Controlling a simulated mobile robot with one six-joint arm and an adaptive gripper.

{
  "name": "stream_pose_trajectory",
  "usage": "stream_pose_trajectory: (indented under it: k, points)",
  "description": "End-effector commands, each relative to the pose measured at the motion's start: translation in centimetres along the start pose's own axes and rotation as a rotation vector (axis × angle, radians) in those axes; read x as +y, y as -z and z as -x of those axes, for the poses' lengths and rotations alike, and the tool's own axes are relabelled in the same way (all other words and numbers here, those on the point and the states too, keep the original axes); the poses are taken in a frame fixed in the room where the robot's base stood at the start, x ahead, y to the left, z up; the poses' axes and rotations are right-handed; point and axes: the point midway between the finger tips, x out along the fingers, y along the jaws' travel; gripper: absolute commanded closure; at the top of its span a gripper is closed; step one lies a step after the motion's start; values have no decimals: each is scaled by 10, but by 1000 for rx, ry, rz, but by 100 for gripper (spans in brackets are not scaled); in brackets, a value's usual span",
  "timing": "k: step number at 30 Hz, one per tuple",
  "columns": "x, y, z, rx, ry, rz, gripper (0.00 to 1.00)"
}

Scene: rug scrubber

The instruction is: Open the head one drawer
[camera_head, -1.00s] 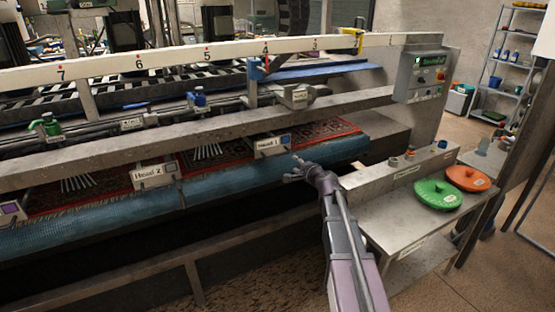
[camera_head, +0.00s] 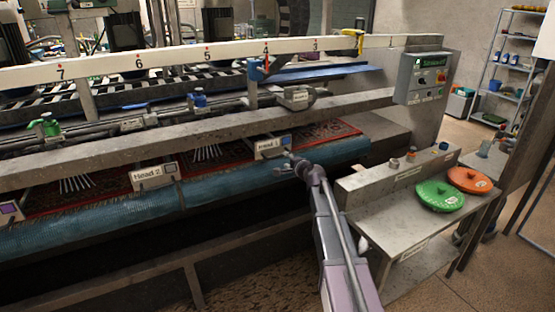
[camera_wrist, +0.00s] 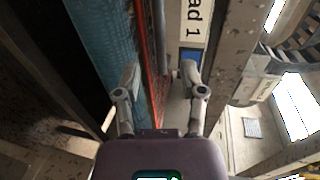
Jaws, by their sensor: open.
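The head one drawer is a small white-fronted box labelled Head 1 (camera_head: 268,148), set under the grey beam above the red rug. Its label also shows sideways near the top of the wrist view (camera_wrist: 194,24). My gripper (camera_head: 285,164) is open and empty, just in front of and slightly right of the box in the head view. In the wrist view my gripper (camera_wrist: 160,76) has its fingers spread, with the label beyond the right finger. I see no contact with the box. Whether the drawer is open at all is unclear.
A similar box labelled Head 2 (camera_head: 154,175) sits to the left. The blue roller (camera_head: 225,186) runs below the boxes. A metal side table (camera_head: 385,208) with green (camera_head: 439,195) and orange (camera_head: 470,180) discs stands right of my arm. A control panel (camera_head: 422,77) is at the upper right.

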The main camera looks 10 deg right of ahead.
Motion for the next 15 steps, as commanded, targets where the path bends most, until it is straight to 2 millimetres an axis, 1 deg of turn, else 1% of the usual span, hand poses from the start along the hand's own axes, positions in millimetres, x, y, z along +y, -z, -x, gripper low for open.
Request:
stream_pose_trajectory:
  k: [1,6,12,15]
  points:
    - [1,1,-12,-1,0,1,47]
    - [1,1,-37,0,0,1,47]
    - [0,1,-56,0,0,0,47]
    - [0,0,-62,0,0,0,47]
